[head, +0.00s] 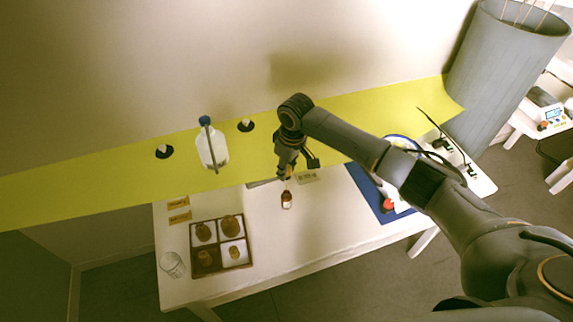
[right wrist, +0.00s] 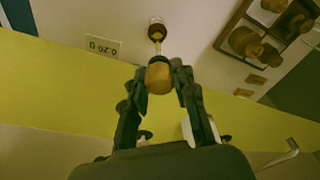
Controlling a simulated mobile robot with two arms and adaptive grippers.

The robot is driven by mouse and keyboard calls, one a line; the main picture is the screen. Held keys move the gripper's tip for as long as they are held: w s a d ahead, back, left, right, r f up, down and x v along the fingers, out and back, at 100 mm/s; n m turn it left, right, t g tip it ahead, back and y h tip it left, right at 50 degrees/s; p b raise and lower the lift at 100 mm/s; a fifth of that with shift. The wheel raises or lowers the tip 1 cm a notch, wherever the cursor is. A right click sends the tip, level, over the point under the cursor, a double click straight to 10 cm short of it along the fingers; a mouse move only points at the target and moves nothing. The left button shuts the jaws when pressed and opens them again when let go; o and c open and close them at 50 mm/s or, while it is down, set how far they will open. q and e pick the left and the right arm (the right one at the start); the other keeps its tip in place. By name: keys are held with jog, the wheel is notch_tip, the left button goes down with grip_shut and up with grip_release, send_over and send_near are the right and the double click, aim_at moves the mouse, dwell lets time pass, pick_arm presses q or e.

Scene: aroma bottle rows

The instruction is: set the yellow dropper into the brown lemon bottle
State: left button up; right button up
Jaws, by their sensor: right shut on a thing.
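The dropper's thin stem points at the small brown lemon bottle (right wrist: 156,29). In the head view the brown bottle (head: 287,200) stands on the table just below the gripper, with a pale label. The stem's end is at the bottle's mouth; I cannot tell whether it is inside. My left gripper is not in view.
A divided brown tray (head: 249,256) with several brown pieces is at the left, beside a clear glass (head: 172,265). A blue mat (head: 367,192) lies at the right. A white bottle (head: 213,150) stands on the yellow shelf (head: 90,177).

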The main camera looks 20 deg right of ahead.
aim_at(287, 180)
jog(key=shift+f+p, duration=0.3)
jog(key=shift+f, duration=0.05)
dwell(0.6)
jog(key=shift+f, duration=0.2)
jog(key=shift+f+b, duration=1.05)
jog(key=shift+f, duration=1)
jog(key=shift+f, duration=0.15)
jog(key=shift+f+b, duration=0.8)
jog(key=shift+f, duration=0.45)
jog(key=o, duration=0.7)
jog(key=shift+r, duration=0.15)
